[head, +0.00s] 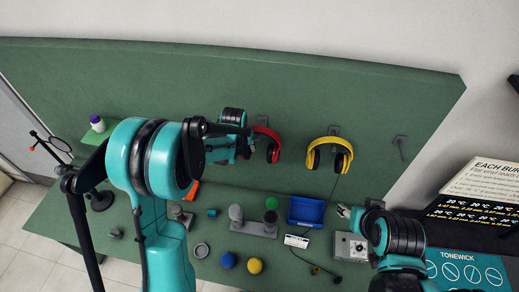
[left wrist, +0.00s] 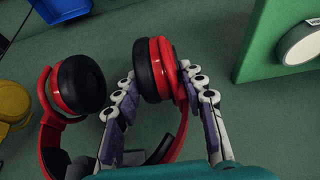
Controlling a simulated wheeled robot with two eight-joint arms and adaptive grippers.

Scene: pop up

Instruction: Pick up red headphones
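The red headphones (head: 269,145) hang on the green upright panel, with the top of the band at a dark hook. My left gripper (head: 247,151) is at their left ear cup in the head view. In the left wrist view my left gripper (left wrist: 158,78) has one finger on each side of an ear cup of the red headphones (left wrist: 154,68). Both fingertips appear to touch the cup. The other ear cup is free, to the left. My right gripper (head: 344,211) is low, near a grey box, away from the headphones; its finger gap is too small to judge.
Yellow headphones (head: 331,154) hang to the right, beside an empty hook (head: 400,143). Below are a blue tray (head: 306,211), a grey box (head: 350,246), a blue ball (head: 228,260) and a yellow ball (head: 254,266). A small green shelf (head: 99,133) holds a white bottle.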

